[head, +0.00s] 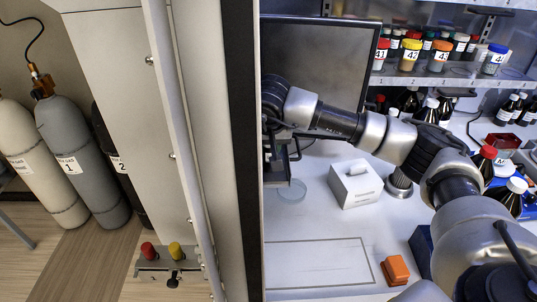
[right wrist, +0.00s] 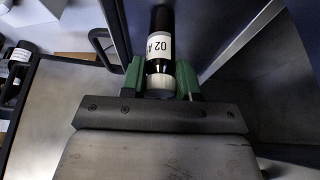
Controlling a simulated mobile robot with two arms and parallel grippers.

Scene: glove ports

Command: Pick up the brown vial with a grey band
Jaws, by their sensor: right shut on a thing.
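In the right wrist view, a dark vial (right wrist: 161,22) with a white label reading "02 A" and a grey band at its near end sits between the green fingers of my right gripper (right wrist: 160,80). The gripper is shut on it. The vial's brown tint is hard to tell in this light. In the head view, my right gripper (head: 279,160) is held above the white bench beside the dark vertical edge, which partly hides it. The vial cannot be made out there. My left gripper is not in view.
A tall pale panel with a dark edge (head: 243,150) stands left of the gripper. A white box (head: 355,184), a clear dish (head: 292,191) and an orange block (head: 396,270) are on the bench (head: 330,225). Shelves with jars (head: 411,55) are at the back right. Gas cylinders (head: 75,160) stand left.

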